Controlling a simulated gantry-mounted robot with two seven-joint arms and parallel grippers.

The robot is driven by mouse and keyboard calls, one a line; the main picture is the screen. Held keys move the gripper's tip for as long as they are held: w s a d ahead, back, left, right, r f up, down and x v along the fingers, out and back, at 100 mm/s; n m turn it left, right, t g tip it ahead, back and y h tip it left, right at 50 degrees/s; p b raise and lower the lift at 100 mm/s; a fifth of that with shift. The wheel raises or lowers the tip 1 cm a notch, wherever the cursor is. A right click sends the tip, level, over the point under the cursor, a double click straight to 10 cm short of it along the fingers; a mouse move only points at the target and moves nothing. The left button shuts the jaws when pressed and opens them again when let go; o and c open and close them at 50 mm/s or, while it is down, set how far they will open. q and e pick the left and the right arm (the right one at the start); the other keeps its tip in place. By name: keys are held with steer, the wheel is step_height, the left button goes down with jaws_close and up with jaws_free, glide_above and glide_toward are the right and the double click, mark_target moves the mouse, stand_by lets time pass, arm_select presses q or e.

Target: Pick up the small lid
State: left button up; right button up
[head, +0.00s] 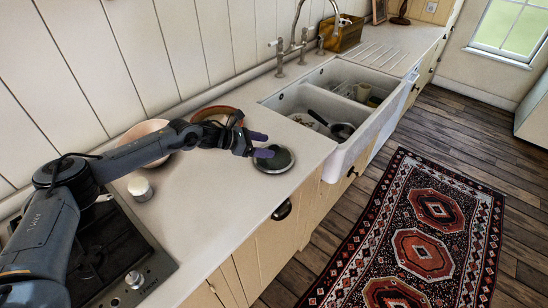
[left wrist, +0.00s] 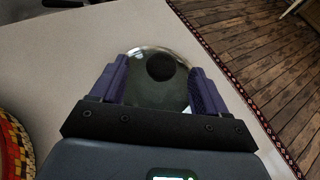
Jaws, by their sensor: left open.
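The small lid (head: 273,160) is a dark round disc with a pale rim and a dark knob, lying on the counter (head: 217,202) near its front edge. It also shows in the left wrist view as a round lid (left wrist: 158,95). My left gripper (head: 264,145) is open, just above the lid and at its far-left side in the head view. In the left wrist view the purple fingers (left wrist: 160,82) lie on either side of the lid's near part. Whether they touch it I cannot tell. My right gripper is not in view.
A patterned bowl (head: 216,115) and a pinkish bowl (head: 142,131) stand by the wall behind my left arm. A white jar (head: 140,189) stands near the stove (head: 120,262). The double sink (head: 345,112) holding dishes lies to the right of the lid.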

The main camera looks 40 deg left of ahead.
mark_target(274, 148)
arm_select(q)
steer(key=shift+s+f+x, duration=0.1)
steer(key=shift+f+x, duration=0.05)
steer(key=shift+x, duration=1)
steer(key=shift+s+f+x, duration=0.1)
steer(key=shift+f+x, duration=0.05)
steer(key=shift+x, duration=1)
steer(key=shift+c, duration=0.2)
steer(key=c, duration=1.2)
